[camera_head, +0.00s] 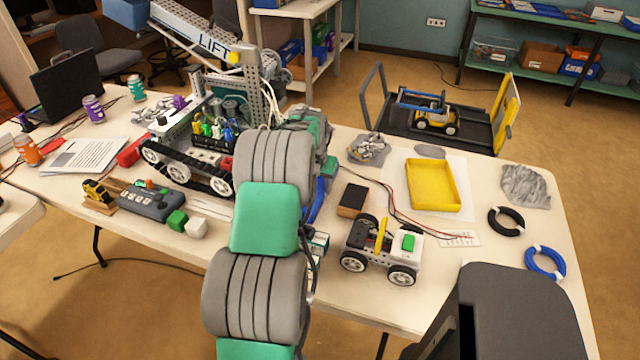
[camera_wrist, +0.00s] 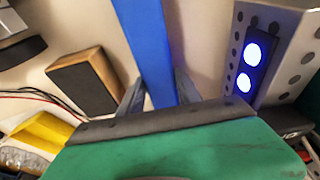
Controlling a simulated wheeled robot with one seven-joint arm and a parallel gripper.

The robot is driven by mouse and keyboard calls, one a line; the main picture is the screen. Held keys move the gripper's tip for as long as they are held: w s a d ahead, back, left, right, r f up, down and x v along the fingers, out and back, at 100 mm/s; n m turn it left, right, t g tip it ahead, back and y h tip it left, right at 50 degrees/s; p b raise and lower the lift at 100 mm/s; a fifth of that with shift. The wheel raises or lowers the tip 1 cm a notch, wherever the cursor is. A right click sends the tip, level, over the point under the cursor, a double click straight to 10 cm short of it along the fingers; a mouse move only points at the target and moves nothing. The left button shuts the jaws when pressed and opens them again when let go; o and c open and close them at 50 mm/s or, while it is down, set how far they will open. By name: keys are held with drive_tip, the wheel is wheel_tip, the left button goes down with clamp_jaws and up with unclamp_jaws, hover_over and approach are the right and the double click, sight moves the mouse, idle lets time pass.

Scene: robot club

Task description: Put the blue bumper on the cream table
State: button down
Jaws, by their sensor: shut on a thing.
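The blue bumper (camera_wrist: 150,50) is a long flat blue bar in the wrist view. My gripper (camera_wrist: 160,92) is shut on it, with one grey finger on each side. In the head view a blue strip of the bumper (camera_head: 316,203) shows just right of my arm, over the cream table (camera_head: 345,298). My arm hides much of the gripper and bumper there. I cannot tell whether the bumper touches the tabletop.
A wheeled robot car (camera_head: 383,250), a dark wood-edged block (camera_head: 353,198) and a yellow tray (camera_head: 433,186) stand right of the bumper. A tracked lift robot (camera_head: 185,165) stands left. Black (camera_head: 506,222) and blue (camera_head: 545,262) cable coils lie at the right.

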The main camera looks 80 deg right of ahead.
drive_tip(key=c, duration=0.7)
unclamp_jaws()
drive_tip(key=shift+f, duration=0.1)
drive_tip(key=shift+c, duration=0.2)
drive_tip(key=shift+d+p+v, duration=0.25)
drive_tip(key=shift+p+v, duration=0.4)
drive_tip(key=shift+v, duration=0.5)
drive_tip(key=shift+d+p+v, duration=0.3)
drive_tip(key=shift+p+v, duration=0.35)
drive_tip(key=shift+v, duration=0.55)
drive_tip(key=shift+d+p+v, duration=0.25)
drive_tip(key=shift+p+v, duration=0.4)
drive_tip(key=shift+v, duration=0.5)
